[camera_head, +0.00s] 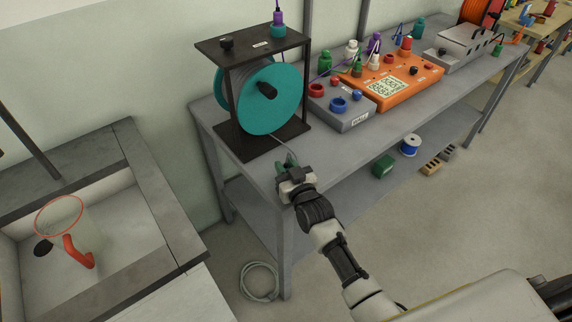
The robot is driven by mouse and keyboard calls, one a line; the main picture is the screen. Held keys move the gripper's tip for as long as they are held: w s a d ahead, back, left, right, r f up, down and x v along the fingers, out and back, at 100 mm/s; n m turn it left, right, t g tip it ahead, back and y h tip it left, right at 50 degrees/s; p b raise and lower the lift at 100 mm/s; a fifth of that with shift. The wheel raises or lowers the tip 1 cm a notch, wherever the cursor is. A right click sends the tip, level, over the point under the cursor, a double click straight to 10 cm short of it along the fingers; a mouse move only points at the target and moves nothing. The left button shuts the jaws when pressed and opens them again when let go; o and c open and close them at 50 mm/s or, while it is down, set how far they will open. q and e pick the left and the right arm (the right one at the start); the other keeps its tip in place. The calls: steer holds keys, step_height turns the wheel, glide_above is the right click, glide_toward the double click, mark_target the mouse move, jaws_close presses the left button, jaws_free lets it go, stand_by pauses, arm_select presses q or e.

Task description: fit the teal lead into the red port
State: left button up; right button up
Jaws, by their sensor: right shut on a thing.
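My right gripper (287,166) is shut on the teal lead's end, a small dark green-teal piece (280,167) at the bench's front edge. The jaws hide part of it. A thin grey line (283,144) runs from there up to a teal reel (250,112) in a black stand. A red port (317,90) is on top of the grey box (347,121), right of the reel and apart from the gripper. A blue ring-shaped port (338,105) is beside it. My left gripper is not in view.
The reel's black stand (251,147) stands left of the grey box. An orange box (412,84) with several coloured plugs is farther right on the bench (400,128). A sink-like basin (118,215) with a red-rimmed net is at left. The bench's front strip is mostly clear.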

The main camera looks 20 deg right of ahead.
steer(key=shift+s, duration=0.1)
steer(key=shift+f, duration=0.15)
steer(key=o, duration=0.5)
steer(key=shift+f, duration=0.15)
steer(key=shift+c, duration=0.2)
steer(key=o, duration=0.5)
steer(key=shift+c, duration=0.2)
